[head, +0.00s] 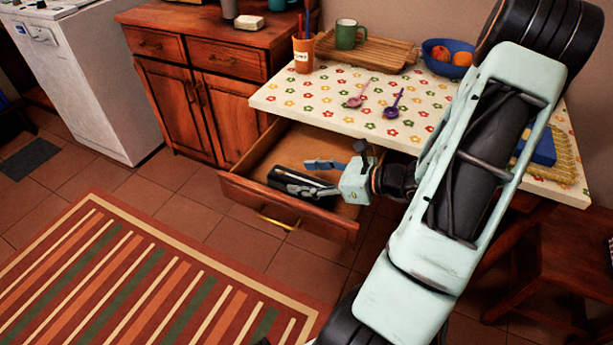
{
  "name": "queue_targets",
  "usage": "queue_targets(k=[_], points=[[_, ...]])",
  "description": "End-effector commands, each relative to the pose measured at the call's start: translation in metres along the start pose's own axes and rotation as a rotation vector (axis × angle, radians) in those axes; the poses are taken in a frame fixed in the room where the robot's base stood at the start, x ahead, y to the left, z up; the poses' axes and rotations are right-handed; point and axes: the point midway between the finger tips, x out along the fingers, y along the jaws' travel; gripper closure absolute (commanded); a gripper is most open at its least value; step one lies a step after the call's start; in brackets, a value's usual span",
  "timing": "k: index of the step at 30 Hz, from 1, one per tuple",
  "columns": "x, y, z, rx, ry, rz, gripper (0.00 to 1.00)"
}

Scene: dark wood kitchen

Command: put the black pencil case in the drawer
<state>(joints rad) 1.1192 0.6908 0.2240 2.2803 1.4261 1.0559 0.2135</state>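The black pencil case (283,175) lies inside the open drawer (265,200) under the table, in the head view. My gripper (300,175) reaches into the drawer from the right. Its two fingers are spread apart, the blue one over the far side of the case and the grey one over its near side. The fingers hide part of the case. I cannot tell whether they touch it or how far above the drawer floor it sits.
The flowered table (325,98) carries an orange cup (303,55), a green mug (347,35) on a wooden tray (375,52), spoons and a blue fruit bowl (440,65). A wooden cabinet (185,95) stands left of the drawer. The striped rug (150,285) is clear.

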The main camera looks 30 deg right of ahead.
Motion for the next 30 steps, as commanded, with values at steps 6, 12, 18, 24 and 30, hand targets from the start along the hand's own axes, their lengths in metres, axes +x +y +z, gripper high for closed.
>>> queue_targets(k=[6,12,18,24,30], points=[[-0.001,0.002,-0.004,0.006,0.008,0.001,0.43],[-0.016,0.000,0.009,0.006,0.008,-0.004,0.43],[-0.063,-0.001,0.011,0.004,0.006,-0.005,0.43],[-0.102,0.000,0.011,0.004,0.004,-0.003,0.43],[-0.122,0.000,0.010,0.002,0.004,0.000,0.43]])
